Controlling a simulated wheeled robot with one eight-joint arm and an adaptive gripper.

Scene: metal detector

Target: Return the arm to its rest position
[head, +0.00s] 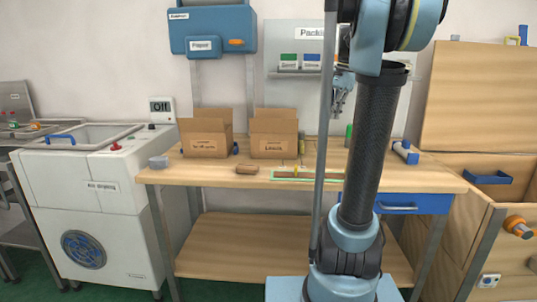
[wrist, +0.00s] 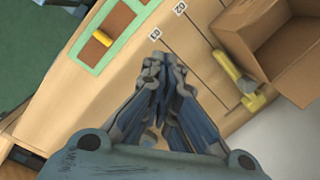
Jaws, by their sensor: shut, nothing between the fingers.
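My gripper (wrist: 158,62) points down over the wooden workbench in the wrist view, with its fingertips together and nothing between them. In the head view my gripper (head: 338,108) shows partly behind my arm, above the back of the workbench (head: 210,174). My arm stands raised at the right of the middle of the head view and hides part of the bench and wall.
Two open cardboard boxes, a left box (head: 206,138) and a right box (head: 273,137), stand on the bench. A green-edged tray (head: 308,179) lies at the front. A white machine (head: 92,190) stands left, wooden cabinets (head: 476,110) right.

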